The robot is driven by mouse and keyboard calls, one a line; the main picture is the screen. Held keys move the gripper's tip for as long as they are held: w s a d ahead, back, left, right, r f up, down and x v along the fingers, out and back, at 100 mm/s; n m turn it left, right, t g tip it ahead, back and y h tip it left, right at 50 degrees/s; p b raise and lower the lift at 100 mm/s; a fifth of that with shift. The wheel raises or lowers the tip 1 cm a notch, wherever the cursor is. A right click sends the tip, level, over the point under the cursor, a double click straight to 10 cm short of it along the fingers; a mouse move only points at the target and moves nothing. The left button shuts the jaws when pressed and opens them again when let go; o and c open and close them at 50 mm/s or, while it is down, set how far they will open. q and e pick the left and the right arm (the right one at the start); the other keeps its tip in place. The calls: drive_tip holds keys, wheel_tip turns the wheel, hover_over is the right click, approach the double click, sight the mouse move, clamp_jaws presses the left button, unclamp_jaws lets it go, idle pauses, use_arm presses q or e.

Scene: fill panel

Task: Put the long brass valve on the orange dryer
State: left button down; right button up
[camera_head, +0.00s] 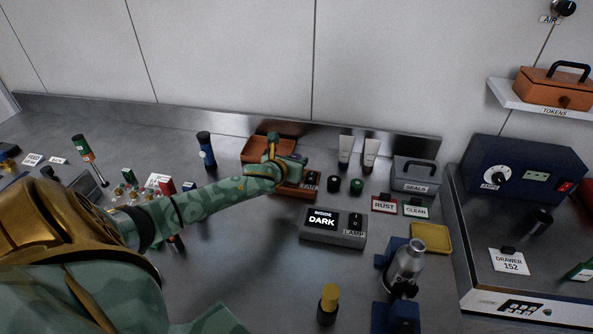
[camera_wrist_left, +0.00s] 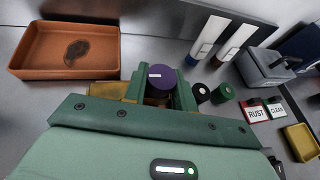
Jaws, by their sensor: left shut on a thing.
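My left gripper (camera_head: 287,165) is over the back middle of the bench, beside an orange open tray (camera_head: 256,146). In the left wrist view the tray (camera_wrist_left: 108,58) is at upper left, with a dark stain on its floor. The left gripper (camera_wrist_left: 160,88) is shut on a purple-capped thing (camera_wrist_left: 162,76) with a small white label. The jaws hide its body, so I cannot tell whether it is the long brass valve. Several small green-topped brass pieces (camera_head: 128,176) stand at the left of the bench. My right gripper is not in view.
A grey LAMP box (camera_head: 333,239) stands in front of the gripper. To the right are RUST (camera_head: 384,204) and CLEAN (camera_head: 415,209) signs, a yellow tray (camera_head: 431,237) and a grey SEALS box (camera_head: 416,174). A silver bottle (camera_head: 408,265) stands in a blue fixture.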

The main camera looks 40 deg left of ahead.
use_arm(q)
wheel_tip(320, 180, down, 3)
drive_tip(key=shift+s+b, duration=0.1)
drive_tip(key=shift+b, duration=0.3)
drive_tip(key=shift+r, duration=0.1)
drive_tip(key=c, duration=1.1)
unclamp_jaws()
drive_tip(key=shift+s+d+r, duration=0.1)
drive_tip(key=shift+s, duration=0.15)
drive_tip(key=p+v, duration=0.3)
drive_tip(key=v, duration=0.8)
drive_tip(key=shift+s+r, duration=0.1)
drive_tip(key=shift+s, duration=0.15)
